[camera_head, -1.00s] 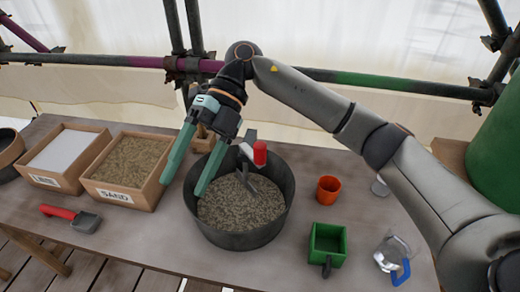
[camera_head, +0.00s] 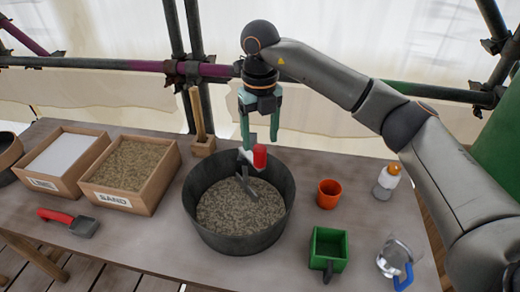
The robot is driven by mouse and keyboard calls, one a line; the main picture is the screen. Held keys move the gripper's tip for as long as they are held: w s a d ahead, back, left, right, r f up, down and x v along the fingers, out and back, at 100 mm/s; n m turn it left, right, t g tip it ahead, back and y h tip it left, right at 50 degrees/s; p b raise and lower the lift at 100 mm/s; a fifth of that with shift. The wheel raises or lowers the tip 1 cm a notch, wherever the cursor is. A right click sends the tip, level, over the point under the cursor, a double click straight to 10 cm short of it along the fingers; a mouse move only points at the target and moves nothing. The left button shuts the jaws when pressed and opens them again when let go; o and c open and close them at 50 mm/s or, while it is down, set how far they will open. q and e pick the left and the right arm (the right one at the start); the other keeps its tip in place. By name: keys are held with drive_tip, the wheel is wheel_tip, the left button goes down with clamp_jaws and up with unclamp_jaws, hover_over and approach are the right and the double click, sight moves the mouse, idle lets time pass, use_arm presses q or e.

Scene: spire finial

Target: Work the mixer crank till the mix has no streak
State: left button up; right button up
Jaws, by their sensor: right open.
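The mixing tub (camera_head: 240,240) is a dark round pan on the table, holding a speckled grey-brown mix (camera_head: 228,211). I cannot make out a clear streak in it. The crank has a grey metal paddle and arm (camera_head: 247,185) standing in the mix, with a red handle knob (camera_head: 260,157) on top. My right gripper (camera_head: 259,144) is open and points down at the tub's back edge. Its teal fingers stand around or just behind the knob; I cannot tell if they touch it. My left gripper is not in view.
An orange cup (camera_head: 329,193), green box (camera_head: 328,249), clear jug (camera_head: 397,258) and orange-capped bottle (camera_head: 386,181) stand right.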

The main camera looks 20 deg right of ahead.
sight(260, 147)
drive_tip(key=shift+f, duration=2.3)
clamp_jaws()
